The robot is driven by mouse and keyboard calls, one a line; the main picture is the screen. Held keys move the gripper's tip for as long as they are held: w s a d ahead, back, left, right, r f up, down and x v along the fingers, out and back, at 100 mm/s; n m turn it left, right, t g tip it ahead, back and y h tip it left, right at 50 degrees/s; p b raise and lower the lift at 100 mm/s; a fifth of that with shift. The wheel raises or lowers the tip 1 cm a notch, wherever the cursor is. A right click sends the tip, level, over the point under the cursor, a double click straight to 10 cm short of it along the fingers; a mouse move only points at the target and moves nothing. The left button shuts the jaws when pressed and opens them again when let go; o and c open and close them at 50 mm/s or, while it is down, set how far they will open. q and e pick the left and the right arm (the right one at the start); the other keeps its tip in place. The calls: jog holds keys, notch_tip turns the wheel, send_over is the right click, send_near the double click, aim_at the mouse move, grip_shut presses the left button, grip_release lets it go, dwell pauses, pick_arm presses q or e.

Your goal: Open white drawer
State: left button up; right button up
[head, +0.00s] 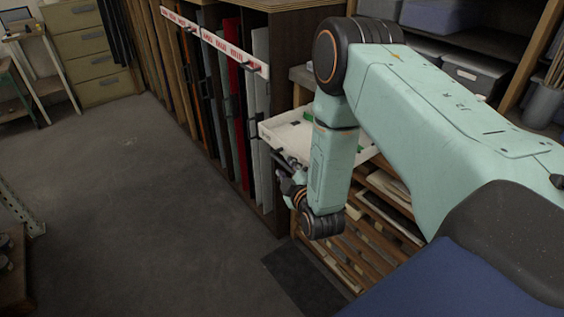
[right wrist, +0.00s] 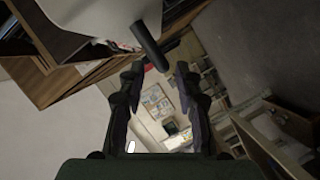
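The white drawer (head: 277,126) is in the middle of the head view, at the top of a wooden rack. Its inside shows, with something green and a small dark item in it, so it stands at least partly out. My right gripper (head: 281,163) is in front of the drawer's front, below its rim. In the right wrist view my right gripper (right wrist: 158,74) has its fingers apart. The end of a dark bar handle (right wrist: 150,46) lies at the gap between the fingertips, below a pale drawer surface (right wrist: 95,22). I cannot tell if they touch. My left gripper is not in view.
Wooden slatted shelves (head: 372,222) with sheets are below the drawer. A vertical rack of coloured panels (head: 232,95) stands to its left. A dark mat (head: 303,283) lies on the floor. The grey floor (head: 125,200) at left is clear.

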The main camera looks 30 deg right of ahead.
aim_at(282, 163)
jog(key=x, duration=0.4)
jog(key=shift+w+f, duration=0.2)
jog(key=shift+f, duration=0.05)
jog(key=shift+s+r, duration=0.25)
jog(key=shift+w+f, duration=0.25)
jog(key=shift+w, duration=0.05)
jog(key=c, duration=0.3)
jog(key=shift+s+r, duration=0.1)
jog(key=shift+s, duration=0.05)
grip_shut()
